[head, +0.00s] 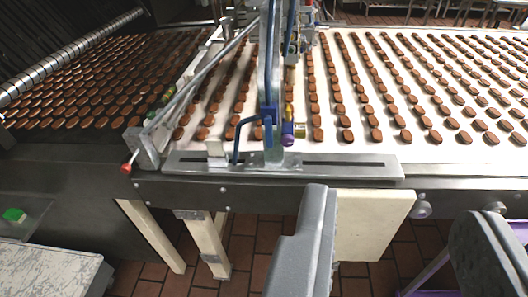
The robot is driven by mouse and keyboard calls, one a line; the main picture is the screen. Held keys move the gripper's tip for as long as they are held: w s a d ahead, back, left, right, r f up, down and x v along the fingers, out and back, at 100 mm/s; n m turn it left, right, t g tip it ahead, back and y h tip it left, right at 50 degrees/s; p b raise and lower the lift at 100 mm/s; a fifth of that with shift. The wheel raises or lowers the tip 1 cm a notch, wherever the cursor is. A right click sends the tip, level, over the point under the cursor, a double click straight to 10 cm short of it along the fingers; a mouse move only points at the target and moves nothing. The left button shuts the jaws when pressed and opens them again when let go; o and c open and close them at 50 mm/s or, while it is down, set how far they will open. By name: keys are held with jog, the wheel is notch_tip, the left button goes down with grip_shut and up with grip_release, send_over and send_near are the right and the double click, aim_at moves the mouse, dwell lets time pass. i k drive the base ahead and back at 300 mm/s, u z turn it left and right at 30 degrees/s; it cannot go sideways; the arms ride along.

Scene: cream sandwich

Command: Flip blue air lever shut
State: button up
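A blue fitting (268,114) sits on the upright metal post (273,60) at the front edge of the conveyor. A thin bent blue piece (238,140) runs from it to the left and down. I cannot tell for sure which blue part is the air lever, or whether it is open or shut. My gripper (393,208) shows at the bottom, its two dark grey fingers wide apart with nothing between them. It is nearer to me than the post, lower and to the right, and not touching it.
The post stands on a slotted metal plate (370,167) along the conveyor edge. A rod with a red knob (126,168) sticks out on the left. Rows of brown biscuits fill the white belt (350,150). A green button (15,215) is at lower left. Tiled floor lies below.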

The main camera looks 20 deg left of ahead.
aim_at(267, 120)
jog(key=u, duration=0.4)
jog(key=i, duration=1)
jog(key=z, duration=0.3)
jog(key=k, duration=0.7)
jog(key=u, duration=0.3)
jog(key=i, duration=0.95)
jog(key=z, duration=0.05)
